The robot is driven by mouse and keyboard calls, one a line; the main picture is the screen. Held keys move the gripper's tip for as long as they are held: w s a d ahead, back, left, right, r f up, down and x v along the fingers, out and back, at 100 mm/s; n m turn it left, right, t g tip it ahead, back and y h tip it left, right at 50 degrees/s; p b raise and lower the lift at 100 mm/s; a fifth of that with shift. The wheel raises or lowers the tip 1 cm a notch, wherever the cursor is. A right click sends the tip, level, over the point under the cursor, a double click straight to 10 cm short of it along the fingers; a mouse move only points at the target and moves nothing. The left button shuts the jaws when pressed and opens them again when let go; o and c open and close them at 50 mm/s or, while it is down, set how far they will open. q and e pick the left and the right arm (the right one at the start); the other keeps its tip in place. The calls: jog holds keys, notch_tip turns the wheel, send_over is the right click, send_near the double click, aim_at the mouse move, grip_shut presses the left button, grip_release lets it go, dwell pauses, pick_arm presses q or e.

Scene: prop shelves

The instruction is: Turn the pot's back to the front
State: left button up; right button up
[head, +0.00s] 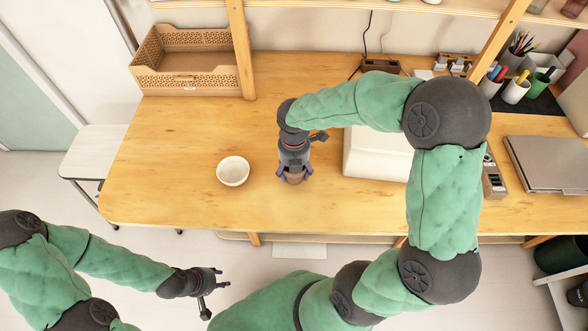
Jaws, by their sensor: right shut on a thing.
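A small brownish pot (294,180) stands on the wooden desk, near its front edge and left of the middle. My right gripper (294,173) reaches down over it from above and is shut on it. The gripper hides most of the pot, so I cannot tell which side faces the front. My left gripper (216,290) is empty, its fingers spread, over the floor in front of the desk.
A white bowl (233,171) sits just left of the pot. A white box-like object (376,153) lies to the right, behind my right arm. A cardboard tray (188,82) and pen cups (515,91) are further back.

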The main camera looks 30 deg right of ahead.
jog(key=n, duration=0.4)
jog(key=shift+n+b, duration=0.3)
jog(key=shift+b, duration=0.05)
jog(key=shift+n, duration=0.4)
jog(key=shift+r+n+p, duration=0.2)
jog(key=shift+n+p, duration=0.4)
jog(key=shift+p, duration=0.25)
jog(key=n+p, duration=0.7)
jog(key=p, duration=0.2)
jog(key=shift+n+p, duration=0.3)
jog(key=shift+p, duration=0.05)
jog(key=n+p, duration=0.4)
jog(key=p, duration=0.5)
jog(key=shift+p, duration=0.3)
jog(key=shift+f+b, duration=0.55)
jog(key=shift+f, duration=0.45)
jog(key=shift+f, duration=0.1)
jog(key=o, duration=1.7)
